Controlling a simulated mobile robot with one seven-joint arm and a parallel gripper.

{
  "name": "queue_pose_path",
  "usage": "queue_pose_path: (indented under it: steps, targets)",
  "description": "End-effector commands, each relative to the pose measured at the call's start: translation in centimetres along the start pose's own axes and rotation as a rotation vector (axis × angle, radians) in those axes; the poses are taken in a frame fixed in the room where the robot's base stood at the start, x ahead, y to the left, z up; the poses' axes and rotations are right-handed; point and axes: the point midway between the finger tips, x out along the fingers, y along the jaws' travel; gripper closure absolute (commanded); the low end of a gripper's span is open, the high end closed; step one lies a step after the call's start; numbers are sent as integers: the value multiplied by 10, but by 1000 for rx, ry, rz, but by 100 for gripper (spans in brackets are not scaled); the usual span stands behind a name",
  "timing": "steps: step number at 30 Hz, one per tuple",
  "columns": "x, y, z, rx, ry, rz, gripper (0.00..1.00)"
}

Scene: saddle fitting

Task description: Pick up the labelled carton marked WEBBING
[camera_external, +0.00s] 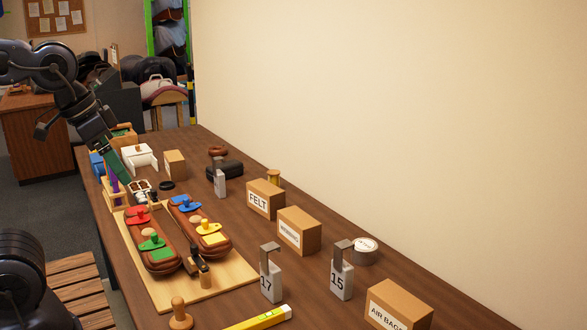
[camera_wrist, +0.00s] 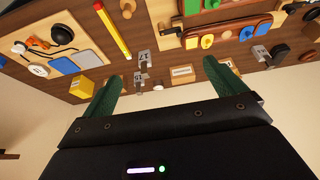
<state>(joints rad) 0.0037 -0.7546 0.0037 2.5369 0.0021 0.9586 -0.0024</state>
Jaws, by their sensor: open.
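The carton marked WEBBING (camera_external: 311,227) is a brown box standing on the table near the wall, between the FELT carton (camera_external: 272,198) and the AIR BAGS carton (camera_external: 408,300). In the wrist view a small box with a white label (camera_wrist: 182,75) shows between my fingers, but its writing is too small to read. My gripper (camera_wrist: 162,82) has two green fingers spread apart with nothing between them. In the external view my arm reaches down at the table's far left end, well apart from the WEBBING carton.
Grey weights marked 17 (camera_external: 271,277) and 15 (camera_external: 342,274) stand in front of the cartons. A tape roll (camera_external: 365,250) lies beside the WEBBING carton, near the wall. A wooden board (camera_external: 165,291) with brown padded panels fills the table's left side.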

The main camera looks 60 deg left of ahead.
Motion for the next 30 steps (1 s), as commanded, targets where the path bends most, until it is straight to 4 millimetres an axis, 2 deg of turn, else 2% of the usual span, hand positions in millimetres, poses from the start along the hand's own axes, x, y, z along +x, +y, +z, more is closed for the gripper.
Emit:
queue_pose_path:
  steps: [7,11,20,30]
  targets:
    - [0,0,0,-3,-1,1,5]
    - [3,1,-7,-39,-25,15,5]
    - [26,7,-49,-277,-171,111,5]
    - [64,6,-105,-585,-344,228,5]
